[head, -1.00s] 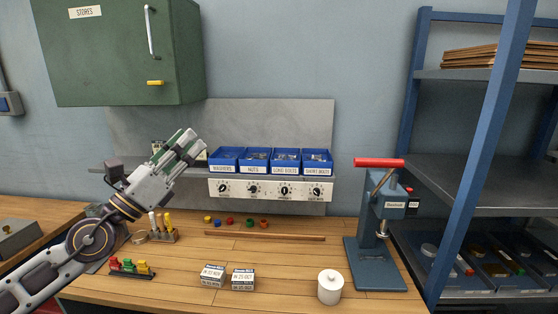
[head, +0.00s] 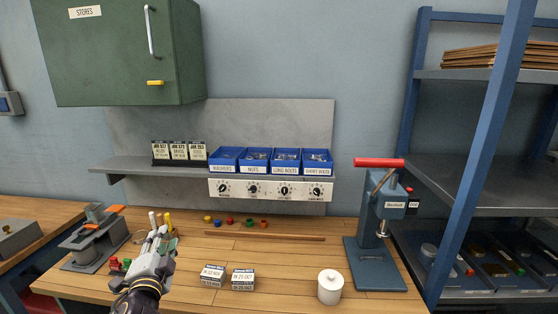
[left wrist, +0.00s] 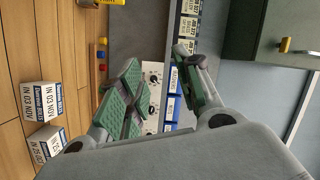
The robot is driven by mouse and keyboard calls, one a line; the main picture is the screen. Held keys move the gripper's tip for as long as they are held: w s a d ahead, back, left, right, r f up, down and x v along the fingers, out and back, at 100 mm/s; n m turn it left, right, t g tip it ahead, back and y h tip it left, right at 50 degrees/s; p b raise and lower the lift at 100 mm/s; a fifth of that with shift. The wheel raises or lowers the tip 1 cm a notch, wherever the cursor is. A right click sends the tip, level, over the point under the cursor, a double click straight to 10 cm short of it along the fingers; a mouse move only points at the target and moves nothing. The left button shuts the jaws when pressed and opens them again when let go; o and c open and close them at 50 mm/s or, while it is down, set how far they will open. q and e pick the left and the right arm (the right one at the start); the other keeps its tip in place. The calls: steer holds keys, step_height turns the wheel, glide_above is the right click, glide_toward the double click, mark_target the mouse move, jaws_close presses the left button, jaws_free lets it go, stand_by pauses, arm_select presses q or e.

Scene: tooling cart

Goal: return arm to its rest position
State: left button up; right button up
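My left gripper (head: 160,241) is low at the left of the workbench (head: 330,252) in the head view, with its fingers pointing away toward the wall. Its green-padded fingers stand apart with nothing between them in the left wrist view (left wrist: 156,72), so it is open and empty. It covers part of the screwdriver stand (head: 175,236) and of the small stand with coloured pieces (head: 115,264). I cannot tell whether it touches them. My right gripper is in neither view.
Two small labelled boxes (head: 212,276) and a white lidded jar (head: 330,287) stand right of the gripper. Behind are a shelf (head: 140,166) with blue bins (head: 257,161) and cards (head: 179,151). A press (head: 375,240) stands at the right, a green cabinet (head: 115,60) hangs above.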

arm_select(q)
steer(key=s+f+n+g, duration=0.4)
steer(key=s+f, duration=0.1)
steer(key=f, duration=0.6)
steer(key=s+d+f+n+g+h, duration=0.2)
steer(key=s+d+f+g, duration=0.25)
steer(key=s+f, duration=0.45)
steer(key=s+d+f+n+g+h, duration=0.3)
steer(key=s+d+f+g, duration=0.15)
steer(key=s+f, duration=0.45)
step_height(320, 180, down, 31)
steer(key=s+g, duration=0.2)
steer(key=s, duration=0.1)
steer(key=s+a+f, duration=0.2)
steer(key=s+f, duration=0.8)
steer(key=s, duration=0.1)
steer(key=s+a+f+g, duration=0.1)
steer(key=s+a+f, duration=0.2)
steer(key=s+f, duration=0.8)
steer(key=shift+s+m+y, duration=0.15)
steer(key=shift+m+y, duration=0.15)
